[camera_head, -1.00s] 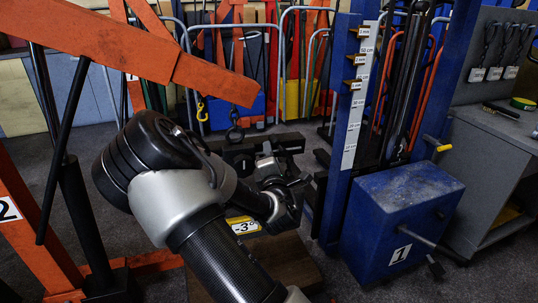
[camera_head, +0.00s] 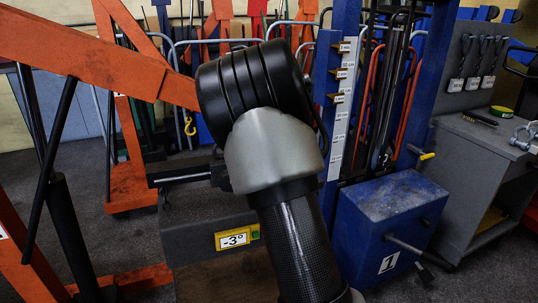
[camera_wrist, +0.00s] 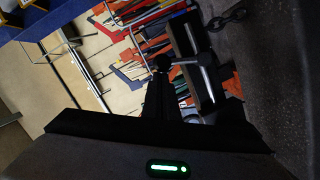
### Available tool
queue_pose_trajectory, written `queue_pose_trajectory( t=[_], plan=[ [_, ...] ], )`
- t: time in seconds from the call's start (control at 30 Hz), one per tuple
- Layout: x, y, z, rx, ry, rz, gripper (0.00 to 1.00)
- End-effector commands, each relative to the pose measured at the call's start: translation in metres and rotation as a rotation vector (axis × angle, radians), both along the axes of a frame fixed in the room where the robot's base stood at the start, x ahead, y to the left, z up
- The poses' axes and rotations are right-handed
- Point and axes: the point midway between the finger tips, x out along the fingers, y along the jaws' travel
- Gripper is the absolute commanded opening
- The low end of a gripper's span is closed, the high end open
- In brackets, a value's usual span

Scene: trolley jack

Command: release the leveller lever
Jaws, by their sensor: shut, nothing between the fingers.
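The leveller is a dark box with a yellow-framed "-3°" display (camera_head: 233,238) on its front, in the lower middle of the head view. A black bar (camera_head: 180,177) sticks out to the left above it. I cannot tell for certain which part is the lever. My arm's black and grey links cover the leveller's right side and hide my gripper in the head view. In the wrist view my gripper (camera_wrist: 161,66) shows as a dark, narrow shape, shut and empty. Right beside its tip is a grey rod (camera_wrist: 188,60); contact is unclear.
An orange crane (camera_head: 90,50) reaches in from the left. A blue press frame (camera_head: 338,120) and a blue box marked 1 (camera_head: 390,225) stand close on the right. A grey bench (camera_head: 480,150) is behind them. A chain (camera_wrist: 226,18) hangs in the wrist view.

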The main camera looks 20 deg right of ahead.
Motion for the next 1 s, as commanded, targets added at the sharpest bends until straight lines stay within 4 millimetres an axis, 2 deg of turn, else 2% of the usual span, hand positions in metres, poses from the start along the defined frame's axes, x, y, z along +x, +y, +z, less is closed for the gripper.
queue_pose_trajectory(
  t=[0.13, 0.43, 1.0],
  plan=[
    [-0.001, -0.015, -0.002, 0.133, -0.002, -0.006, 0.00],
    [-0.001, -0.032, -0.007, 0.348, -0.003, -0.003, 0.00],
    [0.000, -0.041, -0.011, 0.348, 0.000, -0.001, 0.00]
  ],
)
